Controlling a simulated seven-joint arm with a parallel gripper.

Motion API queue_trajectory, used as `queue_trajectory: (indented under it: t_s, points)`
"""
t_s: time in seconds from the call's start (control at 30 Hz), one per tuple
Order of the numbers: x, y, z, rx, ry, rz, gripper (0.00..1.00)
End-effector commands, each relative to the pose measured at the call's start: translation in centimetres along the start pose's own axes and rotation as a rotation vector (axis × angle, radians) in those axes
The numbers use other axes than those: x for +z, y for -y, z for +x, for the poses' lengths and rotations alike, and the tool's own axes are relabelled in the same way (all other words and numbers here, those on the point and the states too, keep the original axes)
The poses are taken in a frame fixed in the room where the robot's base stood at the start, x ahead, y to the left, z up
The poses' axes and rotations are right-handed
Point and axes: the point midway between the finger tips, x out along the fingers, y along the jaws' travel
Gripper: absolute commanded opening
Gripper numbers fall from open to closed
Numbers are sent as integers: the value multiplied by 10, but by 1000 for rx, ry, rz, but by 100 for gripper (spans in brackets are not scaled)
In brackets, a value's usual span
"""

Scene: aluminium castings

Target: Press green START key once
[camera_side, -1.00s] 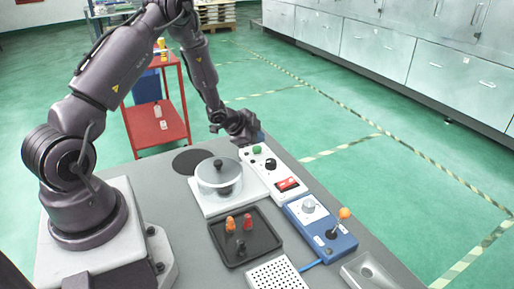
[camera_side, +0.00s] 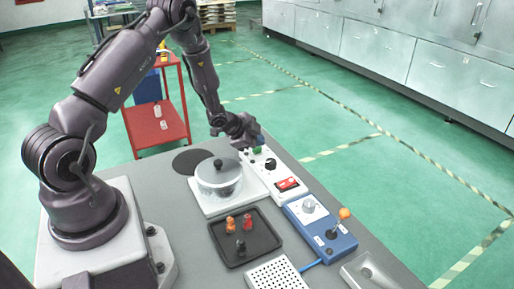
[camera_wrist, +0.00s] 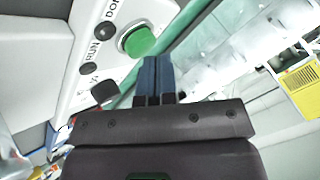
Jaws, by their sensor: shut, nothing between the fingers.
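The green START key (camera_side: 257,149) is a round button at the far end of a white control box (camera_side: 271,178). It also shows in the wrist view (camera_wrist: 139,42), just left of the fingertips and partly covered at its lower right. In the wrist view the two dark blue fingers (camera_wrist: 156,62) are together with nothing held. I cannot tell whether the tips touch the key.
A blue box with an orange-topped joystick (camera_side: 344,213) and a black tray (camera_side: 262,246) with small pegs lie nearer.

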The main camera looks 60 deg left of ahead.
Motion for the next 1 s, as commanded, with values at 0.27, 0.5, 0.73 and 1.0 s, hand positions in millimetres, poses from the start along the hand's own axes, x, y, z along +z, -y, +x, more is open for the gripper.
queue_trajectory:
  t_s: [0.27,0.5,0.73,1.0]
  points:
    - [2,-2,2,0,0,0,0]
    - [3,-3,4,0,1,0,0]
    - [3,-3,4,0,1,0,0]
    - [-2,2,-2,-1,0,1,0]
